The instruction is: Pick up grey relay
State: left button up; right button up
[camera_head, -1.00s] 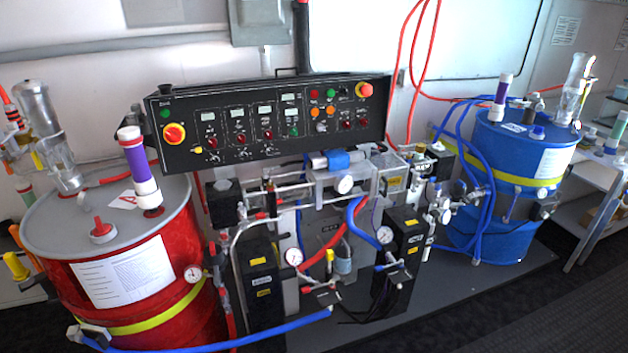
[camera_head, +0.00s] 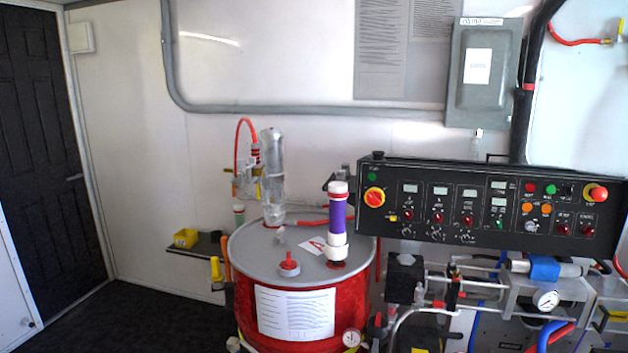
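I cannot make out a grey relay in the head view. A black control panel (camera_head: 490,208) with buttons, small displays and knobs stands at the right. A closed grey electrical box (camera_head: 483,73) is on the wall above it; its inside is hidden. Neither of my grippers shows in this view.
A red drum (camera_head: 300,312) with a grey lid stands at the centre, with a purple and white cylinder on it. A small shelf (camera_head: 205,246) holds a yellow bin (camera_head: 186,238). Dark floor is clear at the left, before a black door (camera_head: 40,160).

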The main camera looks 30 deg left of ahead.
aim_at(340, 174)
jog(key=u, duration=0.9)
